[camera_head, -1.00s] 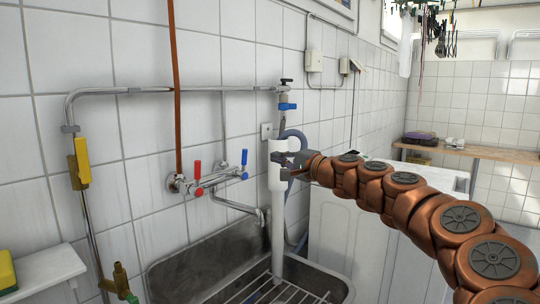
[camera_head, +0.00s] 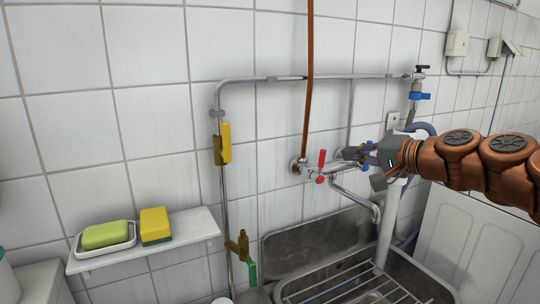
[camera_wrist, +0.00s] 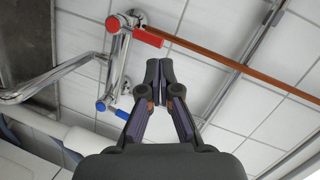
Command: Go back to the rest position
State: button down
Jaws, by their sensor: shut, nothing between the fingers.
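My gripper (camera_head: 358,160) is in front of the tiled wall at the right of the head view, at the end of my copper-coloured arm. In the wrist view my gripper (camera_wrist: 158,72) has its fingertips together with nothing between them. It is near the wall tap (camera_wrist: 122,55) with a red and a blue handle. In the head view the tap (camera_head: 310,168) is just left of the fingertips, and its blue handle is partly hidden behind the gripper. I cannot tell whether they touch.
A metal sink (camera_head: 310,236) with a wire rack (camera_head: 345,287) lies below. A white drain pipe (camera_head: 388,225) stands behind my gripper. A shelf (camera_head: 190,236) holds a green soap (camera_head: 107,234) and a yellow sponge (camera_head: 155,222). A copper pipe (camera_head: 309,80) runs up the wall.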

jog(key=s+a+f+n+g+h+p, duration=0.35)
jog(key=s+a+n+g+p, duration=0.5)
jog(key=s, duration=0.75)
jog(key=s+d+f+g+h+p, duration=0.1)
jog(key=s+d+h+p, duration=0.1)
jog(key=s, duration=0.5)
jog(key=s+d+f+m+g+h+p, duration=0.1)
jog(key=s+d+f+g+h+p, duration=0.1)
jog(key=s+p, duration=0.3)
jog(key=s+d+f+g+h+p, duration=0.2)
jog(key=s+d+p, duration=0.2)
jog(key=s, duration=0.7)
jog(key=shift+m, duration=0.35)
jog(key=shift+g, duration=0.25)
